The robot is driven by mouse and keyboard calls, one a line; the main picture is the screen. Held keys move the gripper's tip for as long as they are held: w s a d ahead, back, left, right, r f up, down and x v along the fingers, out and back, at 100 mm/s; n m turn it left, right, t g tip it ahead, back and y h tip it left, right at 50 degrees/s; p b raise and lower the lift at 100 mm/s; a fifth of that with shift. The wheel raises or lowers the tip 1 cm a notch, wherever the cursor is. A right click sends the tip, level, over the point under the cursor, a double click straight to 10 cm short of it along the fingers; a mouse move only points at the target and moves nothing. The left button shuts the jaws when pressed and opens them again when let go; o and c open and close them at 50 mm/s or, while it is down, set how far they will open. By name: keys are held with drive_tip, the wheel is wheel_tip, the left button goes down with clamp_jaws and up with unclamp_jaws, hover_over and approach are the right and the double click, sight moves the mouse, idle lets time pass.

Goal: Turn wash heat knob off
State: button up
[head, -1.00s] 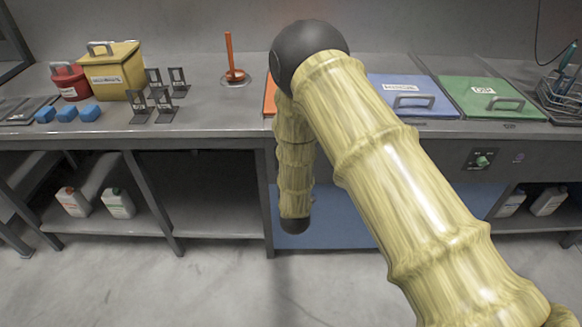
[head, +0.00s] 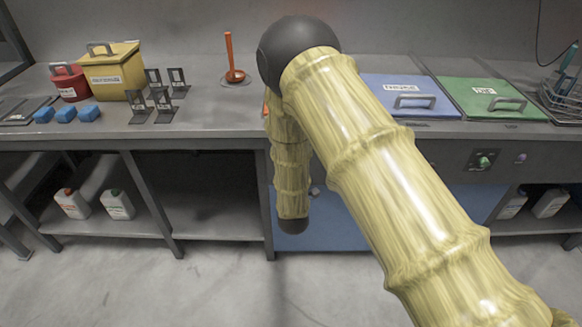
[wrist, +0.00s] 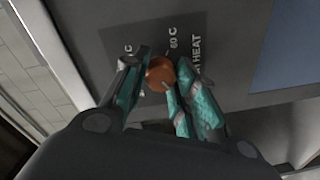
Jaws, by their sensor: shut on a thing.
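The wash heat knob (wrist: 160,72) is a small orange-brown round knob on a dark panel (wrist: 228,80) in the wrist view. Pale lettering beside it reads "60 C" and "HEAT", with another "C" mark partly covered by a finger. My gripper (wrist: 163,80) has teal-padded fingers on either side of the knob and is shut on it. The fingers cover part of the knob, so its exact setting cannot be read. In the head view my arm hides the gripper and this knob.
Yellow (head: 112,72) and red (head: 68,84) containers stand at left. Bare floor lies in front.

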drive_tip(key=shift+s+d+f, duration=0.1)
drive_tip(key=shift+f, duration=0.1)
drive_tip(key=o, duration=1)
drive_tip(key=shift+c, duration=0.2)
drive_tip(key=shift+o, duration=0.5)
drive_tip(key=shift+r, duration=0.1)
drive_tip(key=s, duration=1.2)
drive_tip(key=shift+d+r, duration=0.15)
drive_tip(key=shift+r, duration=0.15)
